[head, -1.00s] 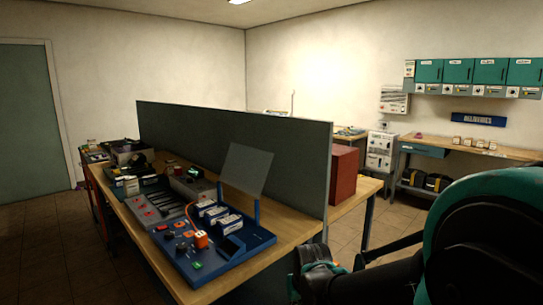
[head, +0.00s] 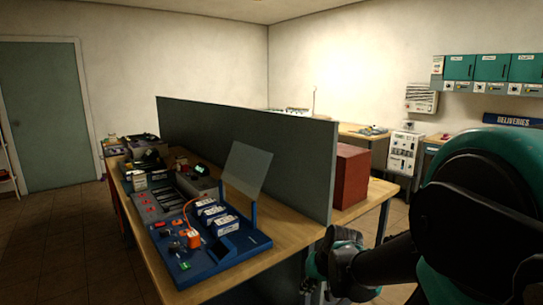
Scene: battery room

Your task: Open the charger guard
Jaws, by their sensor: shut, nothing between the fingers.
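The charger guard is a clear tilted panel (head: 247,169) on blue posts, standing raised over the back of a blue charger board (head: 243,252). The board lies on the near end of the wooden bench. White battery-like blocks (head: 213,213) sit in a row under and in front of the panel. An orange plug (head: 194,240) with an orange cable stands on the board. My gripper (head: 325,268) is low at the bottom centre, right of the bench's near corner. It is shut and empty, apart from the guard. Its fingertips are small and dark here.
A grey-green divider (head: 250,150) runs along the bench behind the board. A red box (head: 351,177) stands behind it. A grey unit with red parts (head: 155,203) and other gear fill the bench to the left. The bench top (head: 290,240) right of the board is bare.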

